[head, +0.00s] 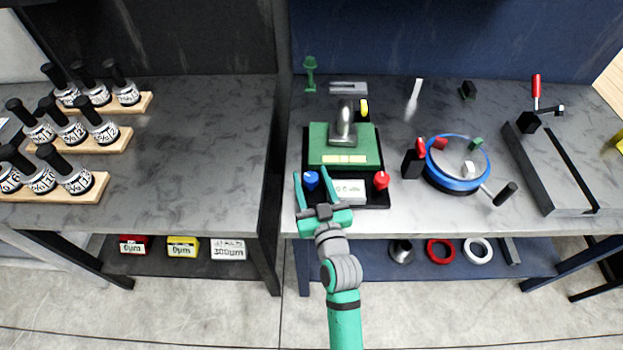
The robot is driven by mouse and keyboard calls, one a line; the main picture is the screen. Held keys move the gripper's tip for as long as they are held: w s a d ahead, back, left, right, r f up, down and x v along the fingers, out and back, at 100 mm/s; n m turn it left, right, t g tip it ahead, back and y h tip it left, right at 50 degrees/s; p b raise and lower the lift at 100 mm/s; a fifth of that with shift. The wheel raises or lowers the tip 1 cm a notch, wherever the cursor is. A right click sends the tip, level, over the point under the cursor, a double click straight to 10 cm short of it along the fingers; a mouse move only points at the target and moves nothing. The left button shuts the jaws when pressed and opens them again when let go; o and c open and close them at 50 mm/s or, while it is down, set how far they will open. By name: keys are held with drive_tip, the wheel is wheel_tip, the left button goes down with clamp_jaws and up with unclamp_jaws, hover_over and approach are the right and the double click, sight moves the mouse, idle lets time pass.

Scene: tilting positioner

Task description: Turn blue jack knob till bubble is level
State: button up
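The blue jack knob (311,181) is at the front left corner of the tilting positioner (319,145), which has a green top plate on a black base. My gripper (310,171) is open, with one finger on each side of the blue knob in the picture. I cannot tell whether the fingers touch it. A pale yellow strip (344,159), which looks like the bubble vial, lies along the front of the green plate. The bubble is too small to make out. A red knob (381,181) is at the front right corner, and a white display (348,191) sits between the knobs.
A grey cylindrical part (346,125) stands on the green plate. A blue-rimmed round fixture (457,186) and a black post with a red top (413,163) are to the right. Bottles on wooden racks (90,185) fill the left bench. Bare bench lies left of the positioner.

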drive_tip(key=shift+s, duration=0.1)
drive_tip(key=v, duration=1)
drive_tip(key=shift+s+d, duration=0.1)
drive_tip(key=shift+s, duration=0.2)
idle(0.3)
drive_tip(key=shift+s+d+f, duration=0.15)
drive_tip(key=shift+s+f, duration=0.05)
drive_tip(key=shift+s, duration=0.05)
drive_tip(key=s+d+f+m+g+h, duration=0.1)
drive_tip(key=s+f, duration=0.2)
drive_tip(key=s, duration=0.3)
drive_tip(key=s+d+f+h, duration=0.2)
drive_tip(key=s+f, duration=0.1)
drive_tip(key=s, duration=0.3)
drive_tip(key=s+a+m, duration=0.1)
drive_tip(key=s+a, duration=0.1)
drive_tip(key=s, duration=0.5)
drive_tip(key=s+a+m+g+h, duration=0.1)
drive_tip(key=s+a, duration=0.2)
drive_tip(key=s, duration=0.4)
drive_tip(key=shift+s+a+f+h, duration=0.3)
drive_tip(key=shift+a+f, duration=0.05)
drive_tip(key=shift+f, duration=0.05)
